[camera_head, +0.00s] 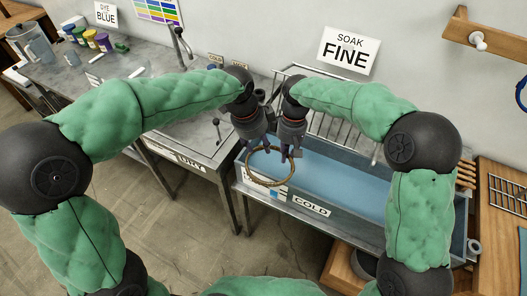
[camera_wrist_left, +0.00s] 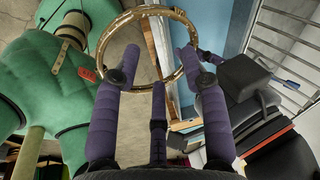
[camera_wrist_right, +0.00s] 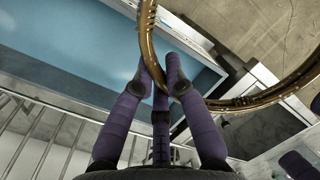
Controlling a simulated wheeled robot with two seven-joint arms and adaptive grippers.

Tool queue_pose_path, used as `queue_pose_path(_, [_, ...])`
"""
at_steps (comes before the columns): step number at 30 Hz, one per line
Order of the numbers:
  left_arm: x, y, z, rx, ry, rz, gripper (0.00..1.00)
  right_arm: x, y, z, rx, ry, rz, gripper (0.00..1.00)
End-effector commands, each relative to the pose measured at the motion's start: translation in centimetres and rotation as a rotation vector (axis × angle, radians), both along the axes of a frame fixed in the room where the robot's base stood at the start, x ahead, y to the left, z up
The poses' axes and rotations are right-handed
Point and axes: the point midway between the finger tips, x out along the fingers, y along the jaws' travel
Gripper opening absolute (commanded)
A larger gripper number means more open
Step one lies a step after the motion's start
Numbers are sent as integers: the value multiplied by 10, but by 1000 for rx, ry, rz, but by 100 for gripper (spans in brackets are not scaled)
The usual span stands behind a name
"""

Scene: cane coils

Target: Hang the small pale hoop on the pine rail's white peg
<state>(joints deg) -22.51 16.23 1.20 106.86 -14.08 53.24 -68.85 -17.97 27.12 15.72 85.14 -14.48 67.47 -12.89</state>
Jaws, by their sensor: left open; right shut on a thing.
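The hoop (camera_head: 272,186) is a thin tan-brown ring of wound cane. It hangs over the front edge of the soaking trough. My right gripper (camera_head: 291,153) is shut on its rim; the right wrist view shows the fingers closed on the hoop (camera_wrist_right: 241,104). My left gripper (camera_head: 255,146) is open beside the hoop's other side. In the left wrist view its fingers are spread, with the hoop (camera_wrist_left: 148,11) in front of them; I cannot tell whether they touch. The white peg (camera_head: 478,41) sticks out bare from the pine rail (camera_head: 488,33) on the wall at upper right.
The trough (camera_head: 342,222) of blue water, labelled COLD, lies below, with a wire rack (camera_head: 349,135) behind it. A metal table (camera_head: 188,131) with jars stands at left. A wooden bench (camera_head: 497,247) is at right. A blue coil (camera_head: 522,95) shows at the right edge.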

Motion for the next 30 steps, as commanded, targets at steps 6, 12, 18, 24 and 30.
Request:
queue_pose_path(6, [-44, -16, 28, 149, 110, -258, 44, 0, 0, 0, 0, 0, 0, 0])
queue_pose_path(12, [-68, -18, 46, 231, 176, -389, 44, 0, 0, 0, 0, 0, 0, 0])
queue_pose_path(18, [-75, -17, 45, 254, 199, -424, 44, 0, 0, 0, 0, 0, 0, 0])
queue_pose_path(24, [-78, -16, 20, 254, 200, -423, 44, 0, 0, 0, 0, 0, 0, 0])
queue_pose_path(30, [-81, -13, -15, 255, 201, -422, 44, 0, 0, 0, 0, 0, 0, 0])
